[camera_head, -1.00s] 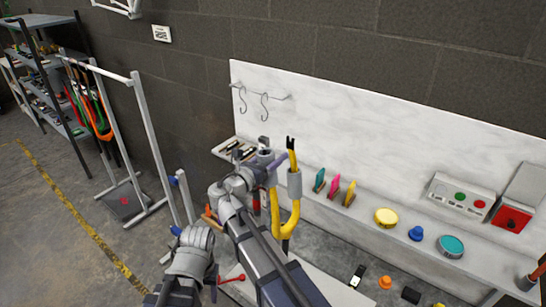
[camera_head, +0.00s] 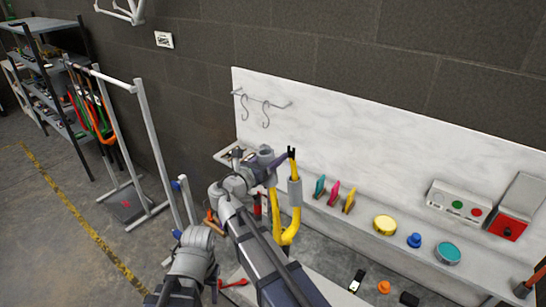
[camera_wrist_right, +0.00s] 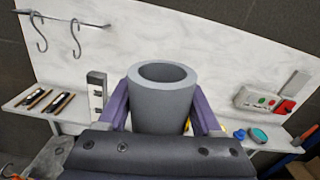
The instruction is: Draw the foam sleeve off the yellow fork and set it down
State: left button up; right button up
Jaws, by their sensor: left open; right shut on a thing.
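The yellow fork (camera_head: 287,236) stands upright, its two prongs pointing up. Its right prong carries a grey sleeve (camera_head: 295,192) below a black tip. My right gripper (camera_head: 268,162) is at the top of the left prong, its purple fingers shut on another grey foam sleeve (camera_wrist_right: 163,100). In the right wrist view this sleeve is upright and hollow, with no prong showing in its mouth. I cannot tell whether the left prong's tip is still inside it from below. My left gripper (camera_head: 212,284) is low at the left, apart from the fork, empty, its fingers barely visible.
A white shelf behind the fork holds coloured clips (camera_head: 333,194), a yellow tin (camera_head: 385,225), a blue knob (camera_head: 414,240) and a teal tin (camera_head: 448,253). A control box (camera_head: 458,200) stands at right. Two hooks (camera_head: 265,112) hang from a rail. A red-handled tool (camera_head: 234,283) lies below.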

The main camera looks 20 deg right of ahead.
jog(key=shift+r, duration=0.15)
jog(key=shift+w+a+r+p, duration=0.1)
jog(key=shift+w+r+p, duration=0.05)
jog(key=shift+r+p, duration=1.85)
jog(key=shift+r+p, duration=1.9)
jog(key=shift+p, duration=0.15)
jog(key=shift+r, duration=0.1)
jog(key=shift+r+p, duration=1.9)
jog(key=shift+p, duration=0.1)
jog(key=shift+a, duration=0.1)
